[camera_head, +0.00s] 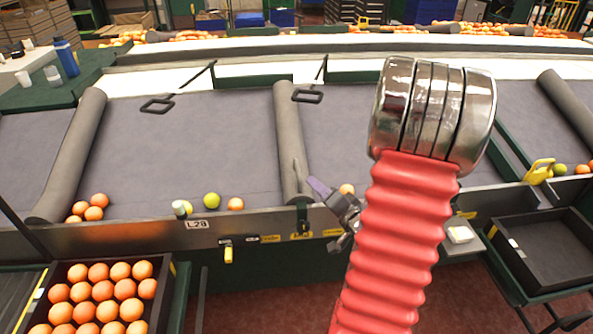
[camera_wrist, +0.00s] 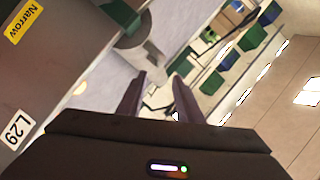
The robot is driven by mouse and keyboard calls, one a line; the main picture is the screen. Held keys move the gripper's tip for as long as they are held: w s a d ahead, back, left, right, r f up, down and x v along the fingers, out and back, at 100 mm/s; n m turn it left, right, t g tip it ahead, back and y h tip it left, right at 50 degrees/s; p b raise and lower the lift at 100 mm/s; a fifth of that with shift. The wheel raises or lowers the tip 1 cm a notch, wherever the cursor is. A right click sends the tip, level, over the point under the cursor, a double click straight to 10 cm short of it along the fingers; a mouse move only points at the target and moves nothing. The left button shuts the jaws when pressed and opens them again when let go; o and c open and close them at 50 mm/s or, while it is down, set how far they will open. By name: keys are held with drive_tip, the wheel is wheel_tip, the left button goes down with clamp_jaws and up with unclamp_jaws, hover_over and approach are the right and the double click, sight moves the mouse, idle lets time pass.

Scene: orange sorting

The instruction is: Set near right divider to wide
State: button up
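Long grey padded dividers lie across the dark sorting bed: a left one (camera_head: 72,155), a middle one (camera_head: 288,130) and a right one (camera_head: 572,108). I cannot tell for sure which is the near right divider. My gripper (camera_head: 316,186) is beside the near end of the middle divider, above the front rail (camera_head: 140,235). In the wrist view my gripper (camera_wrist: 158,80) has its two dark purple fingers apart with nothing between them. A grey rounded piece (camera_wrist: 140,48) shows beyond them. A yellow "Narrow" label (camera_wrist: 24,20) is on the rail at upper left.
A yellow handle (camera_head: 228,253) hangs from the rail below the L29 plate (camera_head: 197,225). Another yellow handle (camera_head: 540,171) is at right. A full orange crate (camera_head: 160,285) stands at lower left. My red arm hides part of the rail.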

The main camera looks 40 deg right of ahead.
sight(298, 170)
drive_tip(key=x, duration=1.3)
drive_tip(key=shift+w+d+f, duration=0.1)
drive_tip(key=shift+w+f, duration=0.05)
drive_tip(key=shift+w, duration=0.2)
drive_tip(key=shift+c, duration=0.4)
clamp_jaws()
